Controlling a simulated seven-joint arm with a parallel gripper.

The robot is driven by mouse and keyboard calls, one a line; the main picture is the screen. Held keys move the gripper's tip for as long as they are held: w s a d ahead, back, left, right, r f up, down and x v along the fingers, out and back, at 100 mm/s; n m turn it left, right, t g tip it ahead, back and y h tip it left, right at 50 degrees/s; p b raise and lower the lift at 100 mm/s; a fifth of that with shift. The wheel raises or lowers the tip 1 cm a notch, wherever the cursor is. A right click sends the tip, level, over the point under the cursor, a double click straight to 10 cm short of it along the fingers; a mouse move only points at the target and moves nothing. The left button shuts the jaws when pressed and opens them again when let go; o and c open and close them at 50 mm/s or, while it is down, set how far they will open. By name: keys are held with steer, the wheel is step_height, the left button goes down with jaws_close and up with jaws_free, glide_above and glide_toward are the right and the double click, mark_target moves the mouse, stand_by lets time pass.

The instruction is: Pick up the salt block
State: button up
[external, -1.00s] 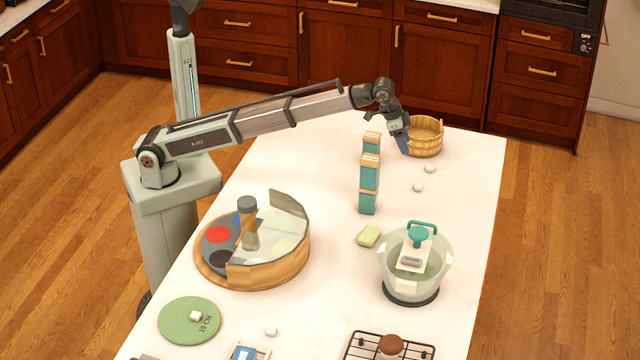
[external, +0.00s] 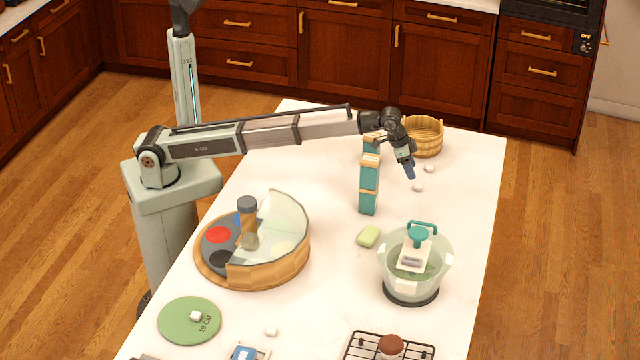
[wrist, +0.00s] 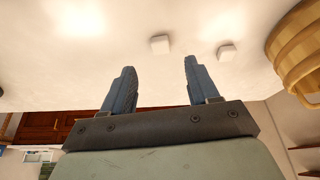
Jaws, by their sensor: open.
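Two small white blocks lie on the white counter near the wooden bucket: a nearer one (external: 418,188) and a farther one (external: 430,169). Either could be the salt block; I cannot tell which from their looks. My gripper (external: 411,176) is open and empty, pointing down just above and left of the nearer block. In the wrist view, my two blue fingers (wrist: 160,65) are apart with nothing between them. One white block (wrist: 160,44) shows beyond the gap between the tips, and another (wrist: 227,51) lies to its right.
A wooden bucket (external: 426,137) stands close behind the blocks. A tall teal box stack (external: 369,185) stands left of my gripper. A green sponge-like block (external: 368,236) and a clear bowl (external: 391,278) are nearer the camera. Other white cubes lie at the front (external: 271,332).

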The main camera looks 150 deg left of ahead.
mark_target(417, 185)
steer(key=shift+x, duration=3.4)
steer(key=shift+s, duration=0.1)
jaws_close()
step_height(417, 185, up, 10)
